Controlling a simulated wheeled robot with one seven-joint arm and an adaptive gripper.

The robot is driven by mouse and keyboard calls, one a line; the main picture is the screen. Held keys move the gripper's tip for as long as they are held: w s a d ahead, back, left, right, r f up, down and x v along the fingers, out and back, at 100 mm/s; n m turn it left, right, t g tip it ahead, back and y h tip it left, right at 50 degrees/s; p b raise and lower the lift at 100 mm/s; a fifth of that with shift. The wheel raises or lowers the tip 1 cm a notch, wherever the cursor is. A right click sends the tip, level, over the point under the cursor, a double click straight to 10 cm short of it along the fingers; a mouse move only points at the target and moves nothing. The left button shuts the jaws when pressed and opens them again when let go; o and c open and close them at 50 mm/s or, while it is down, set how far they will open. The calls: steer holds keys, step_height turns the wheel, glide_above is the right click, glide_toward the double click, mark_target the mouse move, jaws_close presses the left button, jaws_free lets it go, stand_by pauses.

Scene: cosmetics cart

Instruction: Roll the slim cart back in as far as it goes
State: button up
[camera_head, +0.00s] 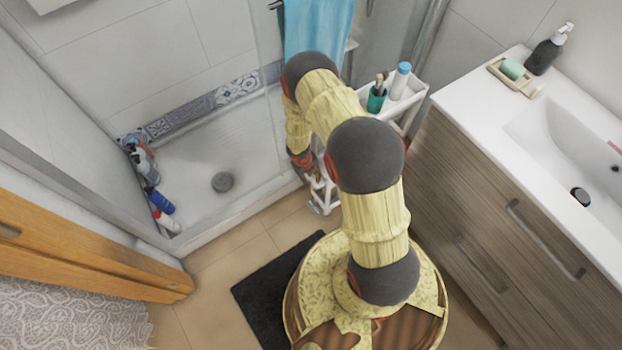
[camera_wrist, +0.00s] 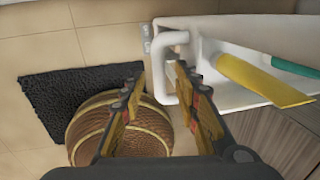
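The slim white cart (camera_head: 412,98) stands between the shower and the vanity cabinet, partly hidden behind my arm. Its top tray holds a green cup with brushes and a white bottle with a blue cap. Its white looped handle (camera_wrist: 170,38) is at the upper middle of the wrist view; it also shows low beside my arm in the head view (camera_head: 322,190). My gripper (camera_wrist: 160,82) is open, with its fingers apart at the handle. The right finger overlaps part of the handle in the picture; I cannot tell whether they touch. The head view mostly hides my gripper.
The wooden vanity (camera_head: 475,215) with a white basin is close on the right. The shower tray (camera_head: 205,165) with its raised edge is on the left. A blue towel (camera_head: 318,28) hangs at the back. A black mat (camera_head: 265,300) lies on the tiled floor. A yellow item (camera_wrist: 262,82) sits in the cart.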

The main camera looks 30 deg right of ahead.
steer(key=shift+d+f, duration=0.1)
steer(key=shift+f, duration=0.4)
steer(key=c, duration=0.8)
jaws_close()
